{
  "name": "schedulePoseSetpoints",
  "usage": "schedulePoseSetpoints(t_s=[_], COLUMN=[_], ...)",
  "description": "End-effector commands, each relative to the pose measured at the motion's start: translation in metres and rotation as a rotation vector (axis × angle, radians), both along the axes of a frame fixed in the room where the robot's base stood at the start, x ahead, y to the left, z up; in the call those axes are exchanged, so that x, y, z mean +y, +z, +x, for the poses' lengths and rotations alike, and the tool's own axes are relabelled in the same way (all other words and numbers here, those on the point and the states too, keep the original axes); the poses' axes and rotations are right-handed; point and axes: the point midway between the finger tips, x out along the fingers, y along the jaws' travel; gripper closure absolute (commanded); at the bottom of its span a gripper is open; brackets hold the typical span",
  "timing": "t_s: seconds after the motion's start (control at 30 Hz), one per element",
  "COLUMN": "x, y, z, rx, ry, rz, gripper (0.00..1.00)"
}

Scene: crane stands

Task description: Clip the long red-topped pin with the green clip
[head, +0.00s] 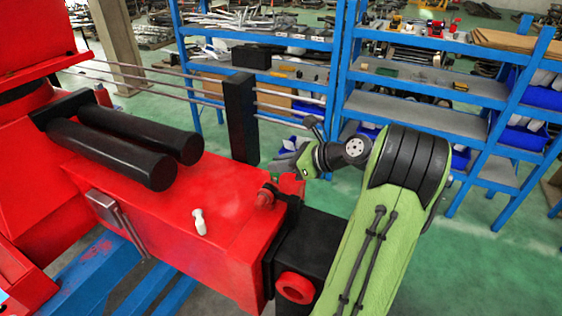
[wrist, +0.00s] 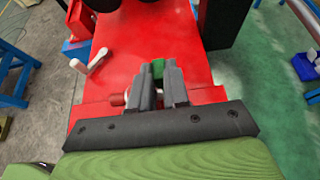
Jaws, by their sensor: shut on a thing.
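My gripper (wrist: 158,75) is shut on the green clip (wrist: 158,68), which shows as a small green piece between the fingertips in the wrist view. In the head view my gripper (head: 285,167) is over the far end of the red crane beam (head: 170,205), and the clip is mostly hidden. A red-topped pin (head: 265,197) stands at the beam's end, just below and left of my gripper. A red knob beside my left finger (wrist: 118,99) appears to be this pin. Its length and shaft are hidden, and I cannot tell whether the clip touches it.
A white handle-like piece (head: 200,222) lies on the beam top. Blue shelves (head: 420,95) stand behind; green floor lies between.

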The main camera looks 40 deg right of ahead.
Motion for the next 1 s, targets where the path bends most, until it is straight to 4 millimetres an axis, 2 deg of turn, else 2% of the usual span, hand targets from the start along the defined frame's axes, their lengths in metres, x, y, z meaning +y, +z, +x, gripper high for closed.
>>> schedulePoseSetpoints(t_s=[0.67,0.7,0.83,0.87,1.0], x=[0.000,0.000,0.000,0.000,0.000], y=[-0.016,-0.015,-0.015,-0.015,-0.015], z=[0.000,0.000,0.000,0.000,0.000], rx=[0.000,0.000,0.000,0.000,0.000], ry=[0.000,0.001,0.001,0.001,0.000], rz=[0.001,0.000,0.000,0.000,0.000], gripper=[1.00,0.78,0.58,0.55,0.55])
